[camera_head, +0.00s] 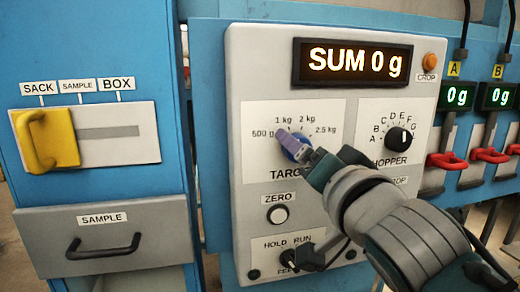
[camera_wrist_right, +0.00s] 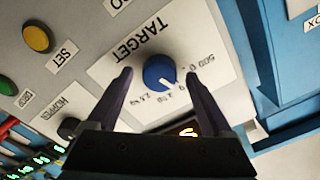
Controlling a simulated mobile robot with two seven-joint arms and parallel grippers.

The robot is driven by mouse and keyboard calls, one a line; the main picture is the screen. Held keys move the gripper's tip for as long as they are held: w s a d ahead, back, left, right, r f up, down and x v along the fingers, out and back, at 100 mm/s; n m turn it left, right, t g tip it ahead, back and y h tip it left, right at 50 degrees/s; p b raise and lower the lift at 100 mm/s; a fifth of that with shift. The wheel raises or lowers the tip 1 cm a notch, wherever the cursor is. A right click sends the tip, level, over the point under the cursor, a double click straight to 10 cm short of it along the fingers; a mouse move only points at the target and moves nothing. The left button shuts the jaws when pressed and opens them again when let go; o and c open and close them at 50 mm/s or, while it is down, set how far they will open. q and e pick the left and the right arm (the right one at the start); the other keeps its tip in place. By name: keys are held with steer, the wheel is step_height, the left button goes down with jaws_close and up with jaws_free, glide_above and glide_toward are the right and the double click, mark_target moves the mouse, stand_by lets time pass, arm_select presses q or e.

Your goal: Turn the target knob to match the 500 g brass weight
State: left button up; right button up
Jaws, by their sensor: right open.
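The blue target knob (camera_head: 295,147) is on the grey control panel, with marks from 500 g to 2.5 kg around it. My right gripper (camera_head: 291,143) is in front of it and partly hides it. In the right wrist view the knob (camera_wrist_right: 160,72) lies between the two open purple fingers of this gripper (camera_wrist_right: 159,75), with a gap on each side. A small white mark shows on the knob's face, but I cannot tell which setting it points to. The 500 g brass weight is not in view. My left gripper is not in view.
The display (camera_head: 352,62) reads SUM 0 g. The black hopper knob (camera_head: 399,140) is right of the target knob, and the zero button (camera_head: 278,214) is below. A yellow slider handle (camera_head: 47,140) and a sample drawer (camera_head: 106,236) are at left. Red levers (camera_head: 490,155) are at right.

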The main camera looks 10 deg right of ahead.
jaws_close()
stand_by(0.8)
